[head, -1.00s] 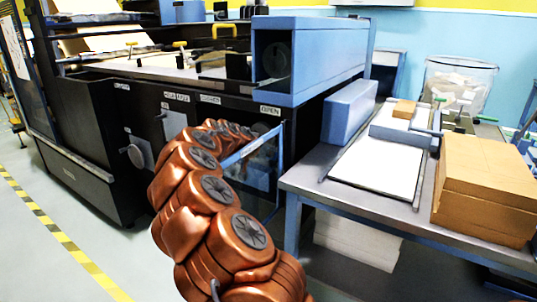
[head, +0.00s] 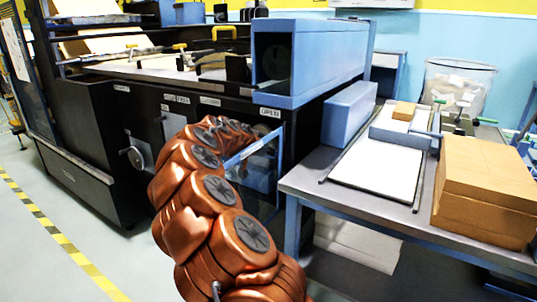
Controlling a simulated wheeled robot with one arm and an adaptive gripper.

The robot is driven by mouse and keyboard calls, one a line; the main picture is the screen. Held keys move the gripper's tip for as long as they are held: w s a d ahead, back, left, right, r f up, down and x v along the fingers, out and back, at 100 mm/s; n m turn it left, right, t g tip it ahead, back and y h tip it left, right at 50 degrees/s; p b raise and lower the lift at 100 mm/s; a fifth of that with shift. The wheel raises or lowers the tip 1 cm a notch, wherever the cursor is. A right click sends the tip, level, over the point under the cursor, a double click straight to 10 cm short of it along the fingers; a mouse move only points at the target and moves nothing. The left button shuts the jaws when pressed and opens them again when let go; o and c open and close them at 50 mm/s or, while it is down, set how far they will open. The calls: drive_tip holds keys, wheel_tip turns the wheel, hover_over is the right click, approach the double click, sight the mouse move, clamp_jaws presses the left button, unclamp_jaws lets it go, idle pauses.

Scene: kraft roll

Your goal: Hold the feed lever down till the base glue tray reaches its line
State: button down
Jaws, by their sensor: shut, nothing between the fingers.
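My copper-coloured arm reaches from the bottom of the head view up to the black front of the machine (head: 100,165). My gripper is hidden behind the arm's far links. Beside those links is a blue-framed clear panel (head: 262,185) under a label reading OPEN (head: 270,112). I cannot make out the feed lever, the base glue tray or its line. Whether my gripper touches anything is hidden.
A steel table (head: 335,200) on the right carries a blue block (head: 350,112), a white sheet (head: 380,168) and a brown stack (head: 487,190). A clear bin (head: 457,85) stands behind.

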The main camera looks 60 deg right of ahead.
drive_tip(key=a+r+p, duration=0.1)
drive_tip(key=a+r, duration=0.8)
drive_tip(key=shift+w+r+p, duration=0.15)
drive_tip(key=shift+r+p, duration=0.2)
drive_tip(key=shift+p, duration=0.05)
drive_tip(key=shift+r, duration=0.1)
idle(0.6)
